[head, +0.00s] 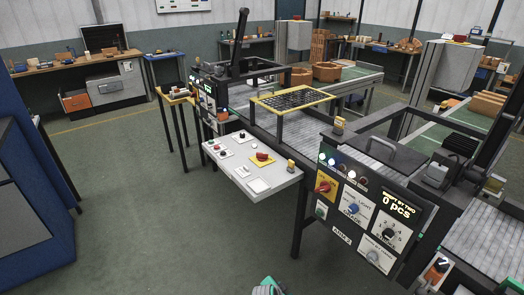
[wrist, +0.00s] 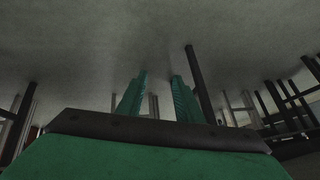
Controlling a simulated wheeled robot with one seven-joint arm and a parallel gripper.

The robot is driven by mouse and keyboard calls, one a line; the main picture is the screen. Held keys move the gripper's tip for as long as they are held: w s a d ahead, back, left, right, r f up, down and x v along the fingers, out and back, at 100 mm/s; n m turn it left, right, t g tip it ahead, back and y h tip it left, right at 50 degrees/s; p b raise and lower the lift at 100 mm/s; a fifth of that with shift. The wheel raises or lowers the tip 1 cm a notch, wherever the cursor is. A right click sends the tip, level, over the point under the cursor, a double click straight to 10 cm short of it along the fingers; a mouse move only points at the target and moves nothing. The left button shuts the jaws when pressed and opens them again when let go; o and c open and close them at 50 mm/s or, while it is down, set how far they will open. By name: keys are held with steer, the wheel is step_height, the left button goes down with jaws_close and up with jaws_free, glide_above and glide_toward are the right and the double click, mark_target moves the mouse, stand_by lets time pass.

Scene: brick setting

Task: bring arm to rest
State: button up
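My gripper (wrist: 158,98) shows in the wrist view as two teal fingers standing apart with a clear gap between them. The gap is empty, with only grey floor and dark legs behind it. In the head view only a small green part of my arm (head: 268,288) shows at the bottom edge; the fingers cannot be made out there. The gripper touches nothing that I can see.
A grey control panel (head: 226,166) with a red button juts from the machine line ahead. A black control box (head: 372,212) with knobs stands at right. A blue cabinet (head: 30,200) is at left. Open green floor (head: 150,225) lies between them.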

steer(key=s+a+r+n+t+y, duration=0.15)
steer(key=s+n, duration=0.25)
steer(key=s, duration=0.9)
steer(key=s+a+r+n+t+y, duration=0.1)
steer(key=s+a+r+n+t, duration=0.15)
steer(key=s, duration=1.15)
steer(key=s+a+r+n+t, duration=0.1)
steer(key=s+r+t, duration=0.1)
steer(key=s+r, duration=0.4)
steer(key=s+a+r+n+t+y, duration=0.1)
steer(key=s+r, duration=0.5)
steer(key=r, duration=0.6)
steer(key=s+a+r+n+t, duration=0.2)
steer(key=s+a+r, duration=0.1)
steer(key=s+r, duration=0.4)
step_height(320, 180, up, 3)
steer(key=shift+a+f+t+y, duration=0.2)
steer(key=shift+t+y, duration=0.1)
steer(key=shift+y, duration=0.05)
steer(key=shift+n, duration=0.25)
steer(key=shift+c, duration=0.6)
